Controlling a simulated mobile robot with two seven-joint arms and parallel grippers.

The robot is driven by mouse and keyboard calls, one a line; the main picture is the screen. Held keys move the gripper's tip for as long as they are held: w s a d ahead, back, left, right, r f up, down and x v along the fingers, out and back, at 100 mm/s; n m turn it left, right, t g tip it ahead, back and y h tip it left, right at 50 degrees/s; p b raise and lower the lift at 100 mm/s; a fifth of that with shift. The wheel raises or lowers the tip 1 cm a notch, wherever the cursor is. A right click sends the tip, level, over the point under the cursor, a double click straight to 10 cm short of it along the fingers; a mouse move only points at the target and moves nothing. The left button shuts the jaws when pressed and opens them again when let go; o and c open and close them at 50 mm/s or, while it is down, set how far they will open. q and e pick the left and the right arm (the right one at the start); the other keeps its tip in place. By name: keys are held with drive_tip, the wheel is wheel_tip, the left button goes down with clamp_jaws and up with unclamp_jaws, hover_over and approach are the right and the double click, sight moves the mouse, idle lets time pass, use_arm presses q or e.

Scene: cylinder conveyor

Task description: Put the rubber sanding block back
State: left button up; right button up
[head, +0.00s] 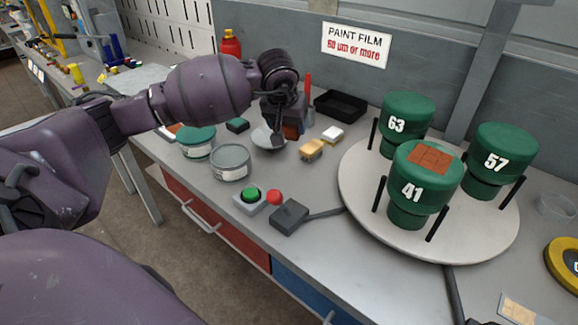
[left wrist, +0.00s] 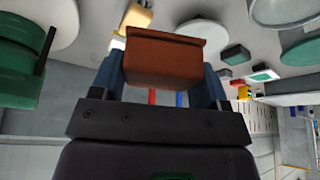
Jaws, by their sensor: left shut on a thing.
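My left gripper (head: 280,133) is shut on a reddish-brown block, which looks like the rubber sanding block (left wrist: 165,57). In the left wrist view the block sits between the two blue fingers. The gripper is over the back part of the bench, beside a pale round dish (head: 263,138). I cannot tell whether the block touches the bench. My right gripper is not in view.
A yellow block (head: 312,150), a white block (head: 333,134) and a black tray (head: 352,107) lie right of the gripper. Two cans (head: 231,163) stand to its left. A white turntable (head: 365,205) with green cylinders 63, 57 and 41 (head: 425,185) fills the right. A button box (head: 245,206) is in front.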

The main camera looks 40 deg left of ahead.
sight(290, 172)
use_arm(q)
wheel_tip(290, 172, down, 14)
drive_tip(key=shift+w+r+b, duration=0.1)
drive_tip(key=shift+r+b, duration=0.15)
drive_tip(key=shift+b, duration=0.15)
drive_tip(key=shift+f, duration=0.25)
drive_tip(key=o, duration=0.9)
drive_tip(key=shift+r, duration=0.1)
drive_tip(key=shift+r, duration=0.45)
drive_tip(key=p+v, duration=0.1)
drive_tip(key=v, duration=1)
drive_tip(key=shift+r, duration=0.2)
drive_tip(key=shift+s+d+f, duration=0.1)
drive_tip(key=shift+s, duration=0.15)
